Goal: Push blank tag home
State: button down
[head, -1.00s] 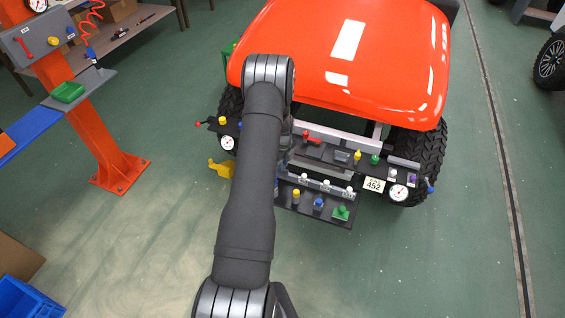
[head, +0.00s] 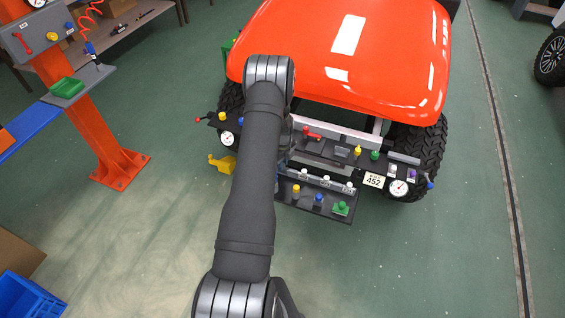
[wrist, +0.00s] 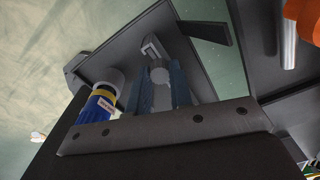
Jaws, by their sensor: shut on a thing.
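In the wrist view my gripper (wrist: 160,90) shows as two blue-grey fingers closed on a plain light grey piece with a rounded top (wrist: 160,76), seemingly the blank tag. The piece stands in front of a dark panel with a small grey bracket on it. I cannot tell whether it touches the panel. In the head view my own arm reaches to the cart's black front panel (head: 332,204) and hides the gripper and the held piece. A printed tag reading 452 (head: 374,180) sits at the panel's right side.
A blue cylinder with a yellow band and white label (wrist: 97,105) stands close left of the fingers. Coloured knobs, a red lever (head: 312,134) and a gauge (head: 398,188) crowd the cart front under the orange-red hood (head: 350,60).

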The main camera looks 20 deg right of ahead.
jog(key=c, duration=1.2)
grip_release()
notch_tip(320, 180, up, 17)
jog(key=shift+r, duration=0.2)
notch_tip(320, 180, down, 18)
jog(key=shift+r, duration=0.25)
jog(key=shift+r, duration=0.15)
